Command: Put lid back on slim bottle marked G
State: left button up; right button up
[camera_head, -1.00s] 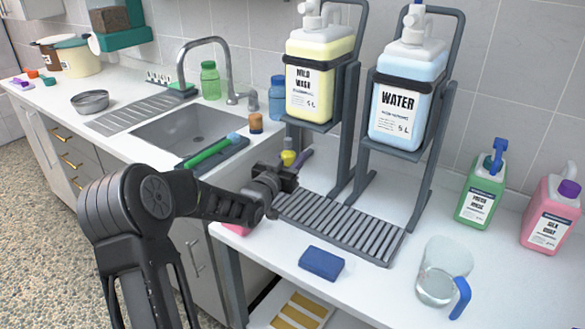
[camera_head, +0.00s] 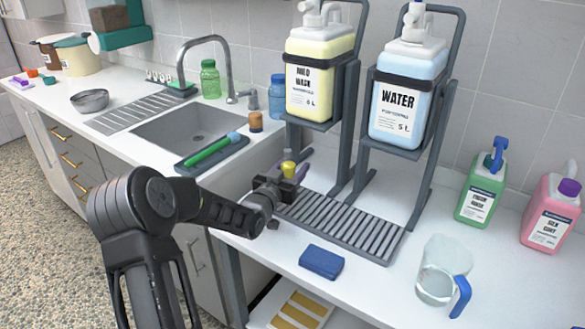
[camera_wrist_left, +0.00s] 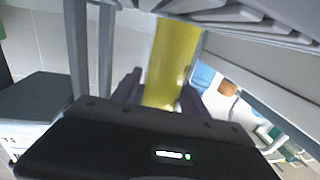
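My left gripper (camera_head: 289,172) is beside the front-left corner of the slatted rack. It is closed around a slim yellow object (camera_head: 287,168), whose upper end sticks up above the fingers. In the left wrist view a yellow cylinder (camera_wrist_left: 172,62) stands between the two dark fingers of the left gripper (camera_wrist_left: 162,85). No letter G can be read on it, and I cannot tell whether it is the slim bottle or has a lid. Its lower end is hidden by the gripper. I cannot identify a separate lid. My right gripper is out of view.
The slatted rack (camera_head: 345,226) lies below the yellow MILD WASH jug (camera_head: 309,91) and the WATER jug (camera_head: 399,105). A blue sponge (camera_head: 321,262) and a clear jug (camera_head: 436,285) are in front. Green (camera_head: 478,197) and pink (camera_head: 548,215) bottles stand right. The sink (camera_head: 190,131) is behind left.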

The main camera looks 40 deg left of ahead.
pick_arm(q)
jog(key=shift+o, duration=0.6)
jog(key=shift+r, duration=0.15)
jog(key=s+d, duration=0.2)
jog(key=s, duration=1)
jog(key=shift+d, duration=0.1)
